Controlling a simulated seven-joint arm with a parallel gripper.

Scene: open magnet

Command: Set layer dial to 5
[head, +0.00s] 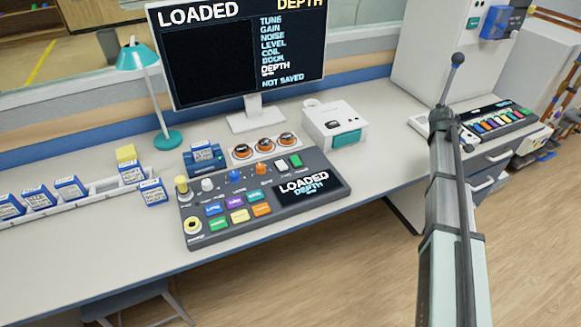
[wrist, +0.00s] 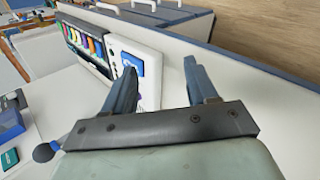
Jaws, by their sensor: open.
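The grey control console (head: 330,205) lies on the desk in the head view. Its top row holds a yellow knob (head: 181,186), a white knob (head: 208,185), a blue knob (head: 235,176) and an orange knob (head: 261,169). Their labels are too small to read, so I cannot tell which is the layer dial or its setting. The console display (head: 308,187) reads LOADED, DEPTH. My gripper (wrist: 159,68) is open and empty in the wrist view, its fingers wide apart. In the head view my arm stands to the right, well away from the console.
A monitor (head: 213,55) shows LOADED, DEPTH and NOT SAVED. A teal lamp (head: 168,140), a white box (head: 335,123) and several blue-and-white cartridges (head: 70,187) stand around the console. A panel with coloured keys (head: 495,120) is at right; it also shows in the wrist view (wrist: 88,45).

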